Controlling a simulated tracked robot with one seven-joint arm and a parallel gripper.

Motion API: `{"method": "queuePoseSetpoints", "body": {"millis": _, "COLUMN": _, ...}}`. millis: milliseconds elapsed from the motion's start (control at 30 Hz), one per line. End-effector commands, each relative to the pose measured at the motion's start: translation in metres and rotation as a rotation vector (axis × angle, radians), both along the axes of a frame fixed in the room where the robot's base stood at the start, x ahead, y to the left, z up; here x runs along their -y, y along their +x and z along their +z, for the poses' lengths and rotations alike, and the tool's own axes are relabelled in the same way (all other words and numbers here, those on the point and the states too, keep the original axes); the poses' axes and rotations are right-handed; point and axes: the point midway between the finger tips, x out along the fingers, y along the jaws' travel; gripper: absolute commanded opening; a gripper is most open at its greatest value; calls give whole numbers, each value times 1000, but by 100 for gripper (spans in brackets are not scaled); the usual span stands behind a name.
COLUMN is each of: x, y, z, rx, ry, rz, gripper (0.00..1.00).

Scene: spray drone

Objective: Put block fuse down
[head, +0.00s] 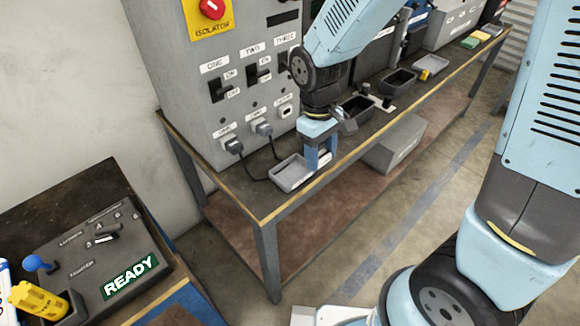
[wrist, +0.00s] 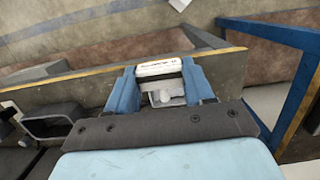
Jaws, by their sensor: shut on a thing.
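My gripper (head: 319,155) is low over the front edge of the workbench, pointing down, beside a shallow grey tray (head: 288,176). In the wrist view its two blue fingers (wrist: 162,82) are shut on the block fuse, a pale block with a white label (wrist: 158,68). The fingers hide most of the fuse in the head view. I cannot tell whether its underside touches the bench or tray.
A grey isolator cabinet (head: 222,122) with switches and plugged cables stands behind the tray. Dark bins (head: 399,82) sit farther along the bench (head: 262,208). A control panel showing READY (head: 130,275) is at lower left. A grey box (head: 395,145) sits under the bench.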

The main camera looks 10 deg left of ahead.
Motion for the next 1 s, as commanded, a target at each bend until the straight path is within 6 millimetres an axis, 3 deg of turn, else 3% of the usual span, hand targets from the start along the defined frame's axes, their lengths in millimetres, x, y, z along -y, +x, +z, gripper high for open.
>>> {"method": "queuePoseSetpoints", "body": {"millis": 167, "x": -25, "y": 16, "z": -14, "rx": -1, "ry": -2, "rz": 0, "gripper": 18}}
{"method": "queuePoseSetpoints", "body": {"millis": 500, "x": -52, "y": 33, "z": -55, "rx": 0, "ry": -1, "rz": -2, "gripper": 18}}
{"method": "queuePoseSetpoints", "body": {"millis": 867, "x": -63, "y": 41, "z": -71, "rx": -1, "ry": 0, "rz": -3, "gripper": 18}}
{"method": "queuePoseSetpoints", "body": {"millis": 1000, "x": -64, "y": 41, "z": -88, "rx": -4, "ry": -2, "rz": -3, "gripper": 18}}
